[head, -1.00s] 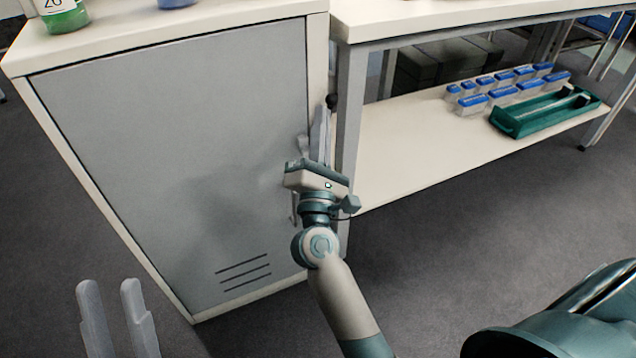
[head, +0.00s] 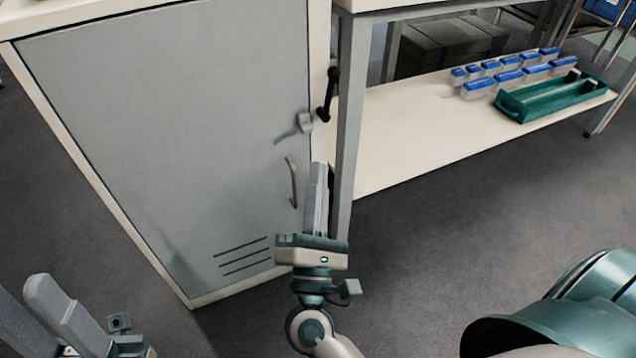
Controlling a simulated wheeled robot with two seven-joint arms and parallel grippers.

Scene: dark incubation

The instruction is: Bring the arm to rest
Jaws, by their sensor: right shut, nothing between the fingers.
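My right gripper (head: 317,168) points upward in front of the cabinet's right edge. Its fingers are together with nothing between them. It is below the black lever (head: 328,96) and the small grey latch piece (head: 304,122), apart from both in the picture. The grey cabinet door (head: 160,140) looks closed, and its curved pull handle (head: 292,183) shows just left of my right fingers. My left gripper (head: 22,290) is at the lower left corner, partly cut off by the frame. Its fingers look apart, with nothing seen between them.
A bench leg (head: 348,140) stands right behind my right gripper. The lower shelf (head: 400,145) holds several blue-lidded boxes (head: 508,78) and a green tray (head: 520,110). Open dark floor (head: 440,235) lies right of the cabinet, below the shelf.

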